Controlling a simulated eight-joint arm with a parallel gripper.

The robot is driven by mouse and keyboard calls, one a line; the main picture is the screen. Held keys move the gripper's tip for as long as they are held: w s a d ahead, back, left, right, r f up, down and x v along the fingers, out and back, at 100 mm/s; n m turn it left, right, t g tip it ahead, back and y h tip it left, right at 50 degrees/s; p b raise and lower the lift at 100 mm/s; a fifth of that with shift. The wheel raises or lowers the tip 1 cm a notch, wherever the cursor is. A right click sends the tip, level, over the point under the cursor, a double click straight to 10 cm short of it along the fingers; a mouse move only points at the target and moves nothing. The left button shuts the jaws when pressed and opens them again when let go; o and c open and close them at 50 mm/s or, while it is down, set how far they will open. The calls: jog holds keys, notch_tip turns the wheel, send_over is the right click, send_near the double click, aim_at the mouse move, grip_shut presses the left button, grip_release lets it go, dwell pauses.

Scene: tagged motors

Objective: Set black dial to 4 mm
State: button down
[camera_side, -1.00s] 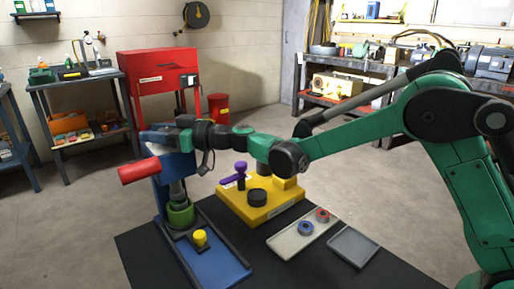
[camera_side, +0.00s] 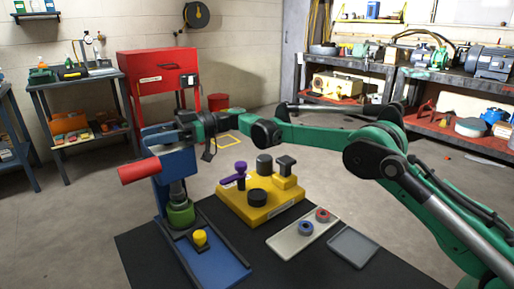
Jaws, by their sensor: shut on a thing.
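My gripper (camera_side: 184,121) is at the upper right side of the blue press (camera_side: 178,165), at the height of its head. It is shut on a small dark part there, which I take to be the black dial; the fingers hide most of it. No mm scale or mark can be read in this view.
A yellow fixture (camera_side: 235,207) with black cylinders and a purple lever (camera_side: 235,175) stands right of the press. A pale tray (camera_side: 288,245) with a blue and a red ring and a grey tray (camera_side: 352,249) lie further right on the black mat (camera_side: 215,204).

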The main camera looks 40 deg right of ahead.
dwell(0.5)
jog(key=shift+c, duration=2.1)
grip_release()
jog(key=shift+s+d, duration=0.2)
jog(key=shift+d, duration=1.25)
jog(key=shift+s+d, duration=0.2)
jog(key=shift+d, duration=1.2)
jog(key=shift+r, duration=0.1)
